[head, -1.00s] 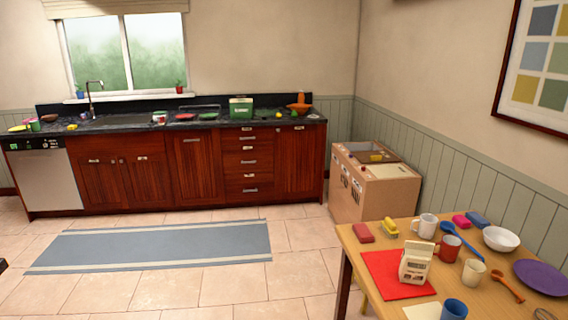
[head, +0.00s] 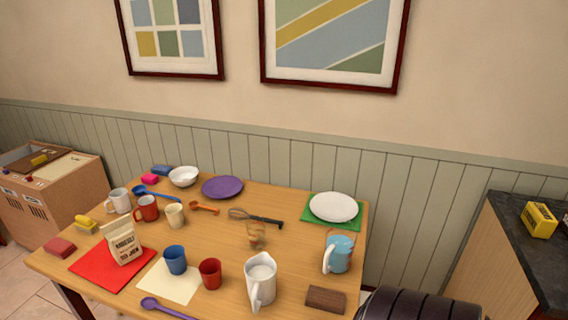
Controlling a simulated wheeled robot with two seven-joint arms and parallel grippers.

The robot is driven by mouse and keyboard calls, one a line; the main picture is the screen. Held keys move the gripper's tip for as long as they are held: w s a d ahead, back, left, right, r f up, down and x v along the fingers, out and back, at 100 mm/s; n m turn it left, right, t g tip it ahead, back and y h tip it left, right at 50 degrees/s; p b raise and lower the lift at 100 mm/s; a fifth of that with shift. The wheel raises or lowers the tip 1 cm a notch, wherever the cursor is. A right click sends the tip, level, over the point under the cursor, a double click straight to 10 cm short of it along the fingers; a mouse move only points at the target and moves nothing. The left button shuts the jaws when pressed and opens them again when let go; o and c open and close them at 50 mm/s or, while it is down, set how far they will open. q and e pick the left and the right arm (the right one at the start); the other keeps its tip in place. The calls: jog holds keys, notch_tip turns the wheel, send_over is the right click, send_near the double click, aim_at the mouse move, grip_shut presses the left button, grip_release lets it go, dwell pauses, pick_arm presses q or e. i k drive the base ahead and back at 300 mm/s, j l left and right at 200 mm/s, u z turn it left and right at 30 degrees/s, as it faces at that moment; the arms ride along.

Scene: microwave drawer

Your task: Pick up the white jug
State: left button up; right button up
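Neither of my grippers shows in the head view.
Near the white jug are a red cup (head: 210,273), a purple spoon (head: 163,308) and a brown block (head: 325,299). A dark ribbed rounded object (head: 420,304) stands at the table's front right. A dark counter (head: 530,245) is at the right.

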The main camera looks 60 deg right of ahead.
aim_at(260, 270)
jog(key=l+z, duration=0.1)
jog(key=z, duration=0.85)
jog(key=i+l+z, duration=0.1)
jog(key=z, duration=0.4)
